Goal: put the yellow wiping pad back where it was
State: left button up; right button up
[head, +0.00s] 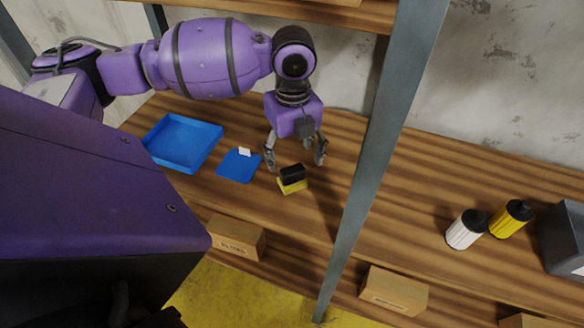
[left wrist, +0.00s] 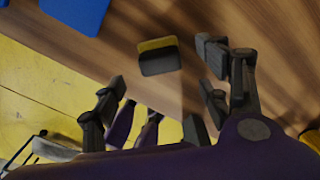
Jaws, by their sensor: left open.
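The yellow wiping pad (head: 292,185) has a black upper part and sits on the wooden shelf board, to the right of a flat blue mat (head: 236,168) and apart from it. In the left wrist view the pad (left wrist: 157,45) lies ahead of the fingers, with bare wood around it. My left gripper (head: 295,158) is open and points down just above and behind the pad. In the left wrist view its spread fingers (left wrist: 166,72) have nothing between them. My right gripper is not in view.
A blue tray (head: 183,143) lies left of the mat, which has a small white card (head: 244,152) at its back edge. A grey upright post (head: 374,150) stands right of my gripper. Beyond it are a white bottle (head: 464,232), a yellow bottle (head: 510,218) and a grey bin (head: 566,240).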

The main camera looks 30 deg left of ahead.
aim_at(292, 169)
pick_arm(q)
jog(key=shift+r, duration=2.55)
